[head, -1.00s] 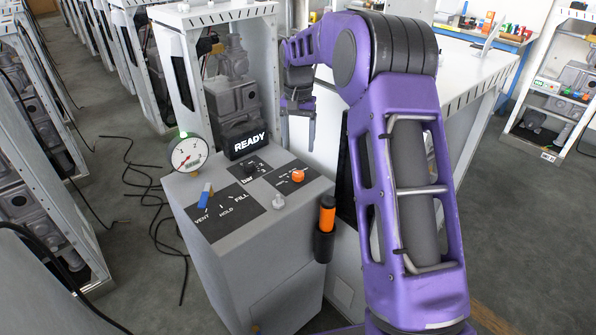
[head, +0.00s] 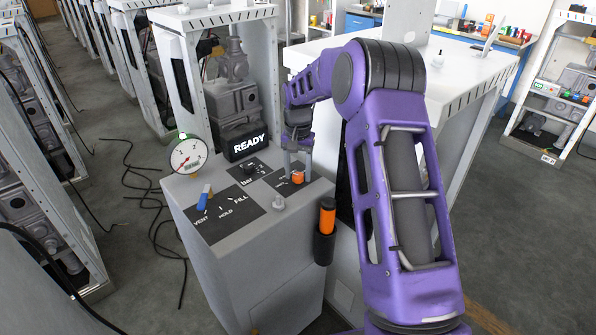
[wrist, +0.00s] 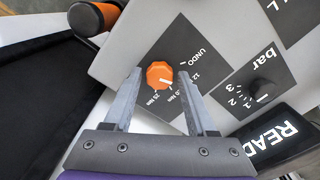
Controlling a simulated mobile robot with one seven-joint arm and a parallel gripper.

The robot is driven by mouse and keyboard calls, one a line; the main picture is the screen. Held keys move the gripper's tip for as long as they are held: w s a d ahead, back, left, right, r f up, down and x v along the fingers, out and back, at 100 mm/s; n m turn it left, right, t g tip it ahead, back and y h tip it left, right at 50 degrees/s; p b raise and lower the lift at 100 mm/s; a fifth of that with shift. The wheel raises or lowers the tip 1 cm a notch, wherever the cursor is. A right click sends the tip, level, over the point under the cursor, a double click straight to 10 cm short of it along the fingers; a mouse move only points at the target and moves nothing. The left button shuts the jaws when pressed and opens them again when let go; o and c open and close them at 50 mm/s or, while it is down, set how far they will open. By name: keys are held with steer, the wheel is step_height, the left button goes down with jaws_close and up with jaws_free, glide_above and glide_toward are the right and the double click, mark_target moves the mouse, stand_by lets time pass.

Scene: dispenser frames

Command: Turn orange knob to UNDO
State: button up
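The orange knob (head: 298,178) sits on a black label plate on top of the grey dispenser box. In the wrist view the knob (wrist: 159,74) has a white mark that appears to face the Nm numbers, not the word UNDO (wrist: 206,52). My gripper (wrist: 160,72) is open, with one finger on each side of the knob. Gaps show between the fingers and the knob in that view. In the head view my gripper (head: 296,162) points down just above the knob and partly covers its plate. How far the tips reach down is hard to tell.
A black READY display (head: 249,145), a round gauge (head: 188,154), a small bar knob (head: 249,169) and a blue VENT/HOLD/FILL lever (head: 204,197) share the box top. An orange-handled tool (head: 327,216) hangs at its right front. A white post (head: 275,90) stands close behind my gripper.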

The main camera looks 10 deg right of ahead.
jaws_close()
steer(key=n+p, duration=0.1)
steer(key=n, duration=0.2)
steer(key=shift+n, duration=0.4)
steer(key=shift+n+p, duration=0.75)
steer(key=shift+n, duration=1.25)
steer(key=shift+o, duration=1.6)
jaws_free()
